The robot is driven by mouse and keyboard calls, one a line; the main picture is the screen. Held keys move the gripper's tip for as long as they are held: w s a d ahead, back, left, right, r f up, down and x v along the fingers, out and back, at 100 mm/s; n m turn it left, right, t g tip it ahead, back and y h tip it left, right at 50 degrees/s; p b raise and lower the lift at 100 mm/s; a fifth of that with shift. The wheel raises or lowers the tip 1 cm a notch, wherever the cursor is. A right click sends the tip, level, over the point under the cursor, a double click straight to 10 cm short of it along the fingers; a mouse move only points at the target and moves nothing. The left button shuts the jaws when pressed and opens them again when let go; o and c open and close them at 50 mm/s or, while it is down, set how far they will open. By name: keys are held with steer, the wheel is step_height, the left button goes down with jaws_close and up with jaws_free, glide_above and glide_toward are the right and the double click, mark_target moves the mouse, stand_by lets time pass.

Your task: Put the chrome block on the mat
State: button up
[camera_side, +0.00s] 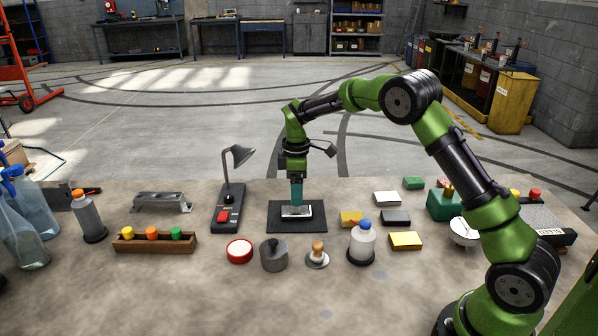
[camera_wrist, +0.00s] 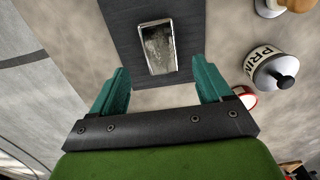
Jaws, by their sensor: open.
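The chrome block (camera_side: 290,212) lies on the dark mat (camera_side: 283,226) near the mat's middle, below my gripper (camera_side: 296,200). In the wrist view the chrome block (camera_wrist: 158,48) shows whole, lying flat on the dark mat (camera_wrist: 122,30), with bare mat around it. My gripper (camera_wrist: 161,75) is open, its two teal fingers spread wide apart with nothing between them. The fingers stand apart from the block in the wrist view. In the side view the fingertips are just above the block, and a small gap is hard to judge.
A grey lidded pot (camera_side: 273,257), a red-rimmed round tin (camera_side: 239,251) and a small stand with a wooden knob (camera_side: 317,256) stand in front of the mat. A lamp with a red-buttoned base (camera_side: 228,213) is left. Yellow, grey and white blocks (camera_side: 396,217) lie right.

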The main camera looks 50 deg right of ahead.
mark_target(297, 210)
steer(key=s+a+r+m+t, duration=0.1)
steer(key=s+r, duration=0.1)
steer(key=r, duration=0.5)
steer(key=s+a+r+m+t, duration=0.1)
steer(key=s+r, duration=0.2)
steer(key=r, duration=0.3)
steer(key=s+a+r+m+t+y, duration=0.1)
steer(key=s+a+r+m, duration=0.15)
steer(key=s, duration=0.25)
steer(key=s+a+r+m+t, duration=0.1)
steer(key=s+r+m, duration=0.1)
steer(key=s+r, duration=0.2)
steer(key=s+a+f+m+t, duration=0.1)
steer(key=s+a+m, duration=0.1)
steer(key=s, duration=0.5)
steer(key=s+a+f+m+t+y, duration=0.1)
steer(key=s+m+t, duration=0.1)
steer(key=s+m, duration=0.2)
steer(key=s, duration=0.3)
steer(key=shift+s+a, duration=0.25)
steer(key=shift+a, duration=0.15)
